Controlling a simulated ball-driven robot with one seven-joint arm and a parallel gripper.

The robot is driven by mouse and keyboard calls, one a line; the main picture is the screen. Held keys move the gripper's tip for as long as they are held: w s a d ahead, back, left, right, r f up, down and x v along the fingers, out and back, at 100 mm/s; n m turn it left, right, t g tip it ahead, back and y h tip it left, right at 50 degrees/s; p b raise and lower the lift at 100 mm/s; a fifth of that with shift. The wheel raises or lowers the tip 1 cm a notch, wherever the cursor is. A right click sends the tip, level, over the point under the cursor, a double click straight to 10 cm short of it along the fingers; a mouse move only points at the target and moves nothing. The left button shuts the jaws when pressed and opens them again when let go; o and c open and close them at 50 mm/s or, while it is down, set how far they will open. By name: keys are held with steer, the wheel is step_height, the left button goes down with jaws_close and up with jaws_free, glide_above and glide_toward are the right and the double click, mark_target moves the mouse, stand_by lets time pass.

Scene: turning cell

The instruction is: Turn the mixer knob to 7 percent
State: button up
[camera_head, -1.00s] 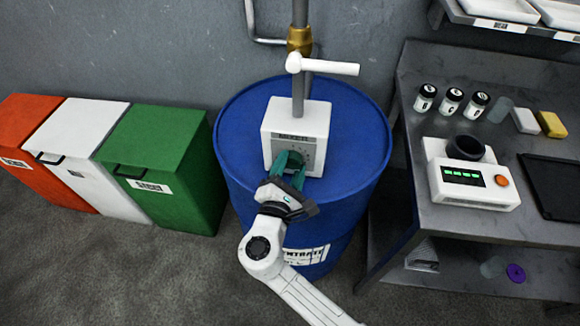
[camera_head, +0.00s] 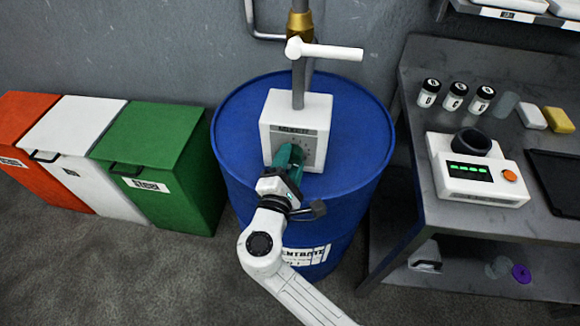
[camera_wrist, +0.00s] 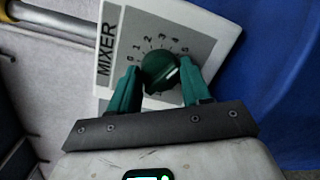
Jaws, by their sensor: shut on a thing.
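The white mixer box (camera_head: 318,110) stands upright on the blue drum, its grey dial plate facing me. The wrist view shows the round dark green mixer knob (camera_wrist: 157,68) close up, with printed numbers arced around it and "MIXER" at the left. A pale pointer mark sits on the knob's right side, past the visible 5. The number it points at is hidden or too small to read. My gripper (camera_wrist: 160,72) is shut on the knob, one green finger on each side. In the head view my gripper (camera_head: 291,160) covers the knob.
The blue drum (camera_head: 240,130) bears the box and a vertical pipe with a white handle (camera_head: 325,49). Green (camera_head: 165,150), white and orange bins stand at left. The grey bench (camera_head: 420,75) at right holds bottles, a white device (camera_head: 470,185) and a black tray.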

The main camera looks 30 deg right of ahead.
steer(key=m+b, duration=0.6)
steer(key=shift+f+y, duration=0.25)
steer(key=shift+y, duration=0.15)
steer(key=m+b, duration=0.4)
steer(key=shift+d+r+m, duration=0.1)
steer(key=shift+r+m, duration=0.05)
steer(key=shift+m, duration=0.15)
steer(key=shift+y, duration=0.3)
steer(key=o, duration=1)
steer(key=shift+o, duration=0.2)
steer(key=v, duration=1.1)
steer(key=shift+b, duration=0.4)
